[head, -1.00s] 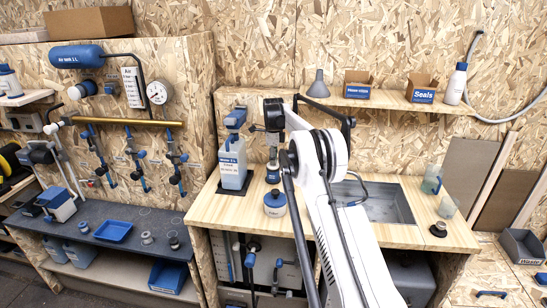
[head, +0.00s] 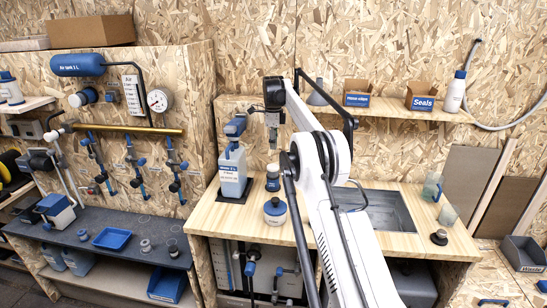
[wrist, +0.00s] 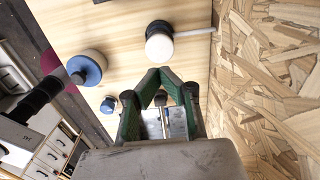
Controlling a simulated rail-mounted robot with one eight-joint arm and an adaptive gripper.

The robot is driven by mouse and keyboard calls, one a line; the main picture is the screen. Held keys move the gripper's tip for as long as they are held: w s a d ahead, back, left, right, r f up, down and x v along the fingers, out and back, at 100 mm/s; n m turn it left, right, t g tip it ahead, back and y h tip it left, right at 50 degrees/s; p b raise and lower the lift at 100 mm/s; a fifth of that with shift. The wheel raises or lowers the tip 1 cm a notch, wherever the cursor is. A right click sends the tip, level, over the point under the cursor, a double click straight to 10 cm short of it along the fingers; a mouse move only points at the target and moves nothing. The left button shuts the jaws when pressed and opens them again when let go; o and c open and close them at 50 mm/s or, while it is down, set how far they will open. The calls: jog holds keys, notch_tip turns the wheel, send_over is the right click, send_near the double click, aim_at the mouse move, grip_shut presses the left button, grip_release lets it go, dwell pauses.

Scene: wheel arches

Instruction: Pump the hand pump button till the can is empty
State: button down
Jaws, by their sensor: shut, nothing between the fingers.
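A translucent canister (head: 232,172) with a blue pump-like head (head: 235,128) and a "2 L" label stands on a dark pad at the counter's left. Which part is the pump button is not clear. My gripper (head: 272,142) hangs to the right of that head, above a small dark-topped jar (head: 272,178) and apart from it. A wider blue-and-white can (head: 275,210) stands in front of the jar. In the wrist view my gripper (wrist: 160,78) has its green-edged fingers converged and empty. A dark-and-pale round item (wrist: 160,44) and a blue-topped can (wrist: 87,68) lie ahead.
A sink (head: 375,215) is set in the counter to the right, partly behind my arm. Cups (head: 432,185) stand beyond it. A wall shelf (head: 385,108) above holds boxes and a bottle. Bare counter lies around the jar and can.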

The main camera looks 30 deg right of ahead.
aim_at(274, 166)
jog(key=shift+r, duration=1.3)
jog(key=shift+f+b, duration=2.65)
jog(key=shift+f, duration=2.3)
jog(key=shift+f+b, duration=1)
jog(key=shift+f, duration=0.95)
jog(key=shift+r+p, duration=1.5)
jog(key=shift+r, duration=0.75)
jog(key=shift+f, duration=0.15)
jog(key=shift+f, duration=0.15)
